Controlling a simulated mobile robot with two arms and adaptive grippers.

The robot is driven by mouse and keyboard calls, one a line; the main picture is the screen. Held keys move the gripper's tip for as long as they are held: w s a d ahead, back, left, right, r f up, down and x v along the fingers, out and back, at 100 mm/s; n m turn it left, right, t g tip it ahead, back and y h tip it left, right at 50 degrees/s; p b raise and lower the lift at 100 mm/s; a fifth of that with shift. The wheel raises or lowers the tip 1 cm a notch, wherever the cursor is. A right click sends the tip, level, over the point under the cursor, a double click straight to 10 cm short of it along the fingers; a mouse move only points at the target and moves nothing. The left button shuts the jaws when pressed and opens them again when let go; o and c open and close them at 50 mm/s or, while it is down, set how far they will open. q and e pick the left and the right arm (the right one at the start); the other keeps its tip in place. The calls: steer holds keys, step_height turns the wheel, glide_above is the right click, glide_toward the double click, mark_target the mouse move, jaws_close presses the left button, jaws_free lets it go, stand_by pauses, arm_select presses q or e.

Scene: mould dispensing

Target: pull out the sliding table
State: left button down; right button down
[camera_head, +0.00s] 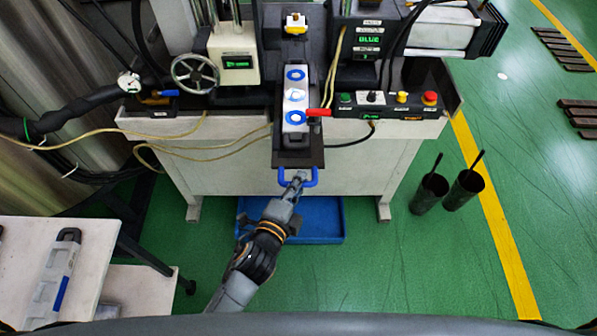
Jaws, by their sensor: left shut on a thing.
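The sliding table (298,157) is a dark narrow slab at the front middle of the machine, its front end reaching past the machine's front edge. A blue U-shaped handle (313,180) is fixed at its front end. A grey mould (295,103) with blue rings lies on the slab. My left gripper (297,180) is shut on the blue handle; its fingertips are small in the view and partly hide the handle's middle. My right gripper is not in view.
A blue tray (329,222) lies on the floor under the machine front. Two dark cylindrical bins (429,194) stand on the green floor at right. A control box with buttons (403,98) is right of the slab. A white side table (92,262) stands at lower left.

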arm_select(q)
steer(key=shift+s, duration=0.85)
steer(key=c, duration=1.3)
jaws_free()
steer(key=shift+c, duration=0.2)
steer(key=v, duration=1.2)
steer(key=shift+w, duration=0.1)
